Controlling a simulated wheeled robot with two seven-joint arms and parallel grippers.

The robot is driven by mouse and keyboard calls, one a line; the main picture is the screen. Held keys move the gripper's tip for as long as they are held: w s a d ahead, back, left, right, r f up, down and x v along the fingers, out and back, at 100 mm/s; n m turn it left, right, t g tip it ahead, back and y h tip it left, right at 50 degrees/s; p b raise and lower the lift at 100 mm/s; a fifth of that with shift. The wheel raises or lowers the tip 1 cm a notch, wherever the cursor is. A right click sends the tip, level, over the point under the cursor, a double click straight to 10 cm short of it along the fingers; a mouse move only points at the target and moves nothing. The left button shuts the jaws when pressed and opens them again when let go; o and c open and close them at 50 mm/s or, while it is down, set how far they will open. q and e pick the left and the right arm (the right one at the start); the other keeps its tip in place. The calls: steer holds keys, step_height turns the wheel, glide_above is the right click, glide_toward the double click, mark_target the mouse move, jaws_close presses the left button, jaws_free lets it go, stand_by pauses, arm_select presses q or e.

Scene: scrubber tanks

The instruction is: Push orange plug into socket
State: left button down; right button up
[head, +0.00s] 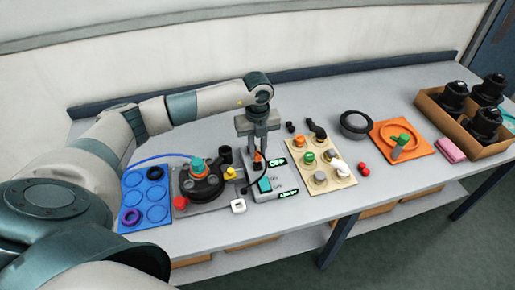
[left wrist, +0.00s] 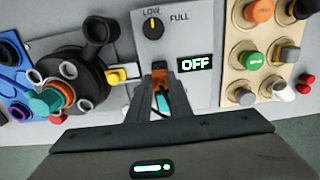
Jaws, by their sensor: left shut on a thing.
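My left gripper (head: 257,150) points down over the grey control panel (head: 268,185) and is shut on the orange plug (head: 257,164). In the left wrist view, the plug (left wrist: 161,78) shows between the fingertips (left wrist: 160,88), near the panel's upper part. A dark piece shows at its far end. The socket cannot be made out, and I cannot tell whether the plug touches the panel or enters anything. A black cable (head: 246,186) curves at the plug's left side. My right gripper is not in view.
A black round unit with a teal cap (head: 197,170) stands left. A beige board of coloured knobs (head: 321,181) stands right. A white block (head: 238,206) lies near the front edge.

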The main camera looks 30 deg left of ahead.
arm_select(q)
steer(key=shift+f, duration=0.7)
steer(key=shift+b, duration=0.5)
stand_by(0.6)
steer(key=shift+f+b, duration=0.7)
steer(key=shift+f, duration=0.2)
steer(key=c, duration=1)
jaws_free()
steer(key=shift+c, duration=0.2)
steer(key=shift+r+p, duration=2.55)
steer(key=shift+r, duration=1.75)
